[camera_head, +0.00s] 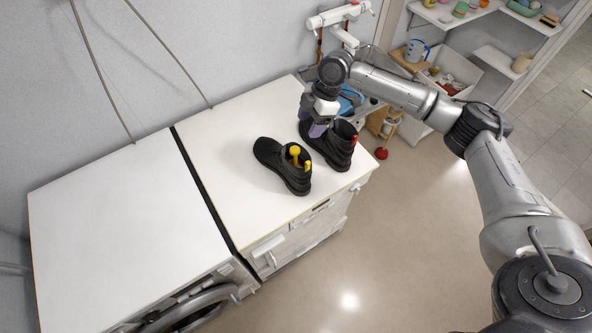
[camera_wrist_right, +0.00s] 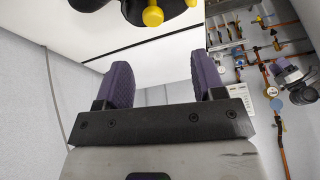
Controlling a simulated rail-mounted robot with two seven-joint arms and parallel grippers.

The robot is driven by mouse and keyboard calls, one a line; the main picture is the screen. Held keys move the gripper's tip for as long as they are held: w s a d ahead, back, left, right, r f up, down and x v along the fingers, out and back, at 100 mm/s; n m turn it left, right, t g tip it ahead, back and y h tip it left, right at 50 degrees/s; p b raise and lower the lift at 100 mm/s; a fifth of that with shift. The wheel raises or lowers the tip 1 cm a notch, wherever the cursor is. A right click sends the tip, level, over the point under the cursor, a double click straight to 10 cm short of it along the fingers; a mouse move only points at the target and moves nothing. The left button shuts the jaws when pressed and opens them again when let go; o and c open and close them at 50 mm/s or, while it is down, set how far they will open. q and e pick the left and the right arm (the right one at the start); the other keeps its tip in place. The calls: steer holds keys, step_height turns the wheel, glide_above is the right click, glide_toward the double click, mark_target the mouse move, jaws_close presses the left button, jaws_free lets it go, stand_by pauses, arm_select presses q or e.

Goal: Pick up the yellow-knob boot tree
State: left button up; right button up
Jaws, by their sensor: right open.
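The yellow-knob boot tree (camera_head: 295,151) sits in the left of two black boots (camera_head: 272,154) on the white top. Only its yellow knob shows clearly above the boot opening, with a smaller yellow piece on the heel side. In the right wrist view, a yellow knob (camera_wrist_right: 153,16) shows at the top edge. My right gripper (camera_head: 318,128) is over the other black boot (camera_head: 341,158), to the right of the yellow knob. Its purple fingers (camera_wrist_right: 160,75) are apart with nothing between them. My left gripper is out of view.
The right boot has a red piece (camera_head: 355,140) at its opening. White worktops (camera_head: 215,140) lie around and left of the boots, mostly bare. A sink area with a blue item (camera_head: 350,99) is behind. Shelves (camera_head: 500,62) stand at the back right.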

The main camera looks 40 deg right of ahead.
mark_target(295, 149)
steer(key=x, duration=0.2)
steer(key=p+x, duration=0.1)
steer(key=x, duration=0.4)
steer(key=shift+w+d+p, duration=0.2)
steer(key=shift+w+p, duration=0.15)
steer(key=shift+w, duration=0.05)
steer(key=shift+a+f+p, duration=0.2)
steer(key=shift+f+p, duration=0.1)
steer(key=shift+f, duration=0.1)
steer(key=p+x, duration=0.1)
steer(key=x, duration=0.2)
steer(key=shift+w+a+f, duration=0.1)
steer(key=shift+w, duration=0.1)
steer(key=shift+a+f+p, duration=0.15)
steer(key=shift+f+p, duration=0.15)
steer(key=shift+f, duration=0.3)
